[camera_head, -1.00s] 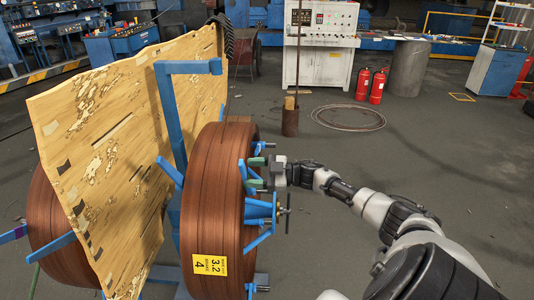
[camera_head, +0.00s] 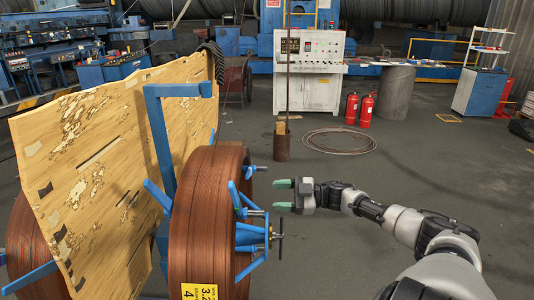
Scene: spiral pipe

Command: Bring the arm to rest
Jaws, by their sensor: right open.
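My right gripper (camera_head: 285,195) is open and empty, with two green fingers pointing left. It is in the free space to the right of the large brown coil (camera_head: 205,230) and a little above the blue spool hub (camera_head: 252,236). A gap shows between the fingertips and the blue spokes. My right arm (camera_head: 405,222) reaches in from the lower right. My left gripper does not show.
A worn wooden board (camera_head: 100,165) stands between two brown coils. A yellow label (camera_head: 201,291) is on the nearer coil. A white control cabinet (camera_head: 308,75), red extinguishers (camera_head: 366,110) and a wire ring (camera_head: 341,140) are behind. The floor at right is clear.

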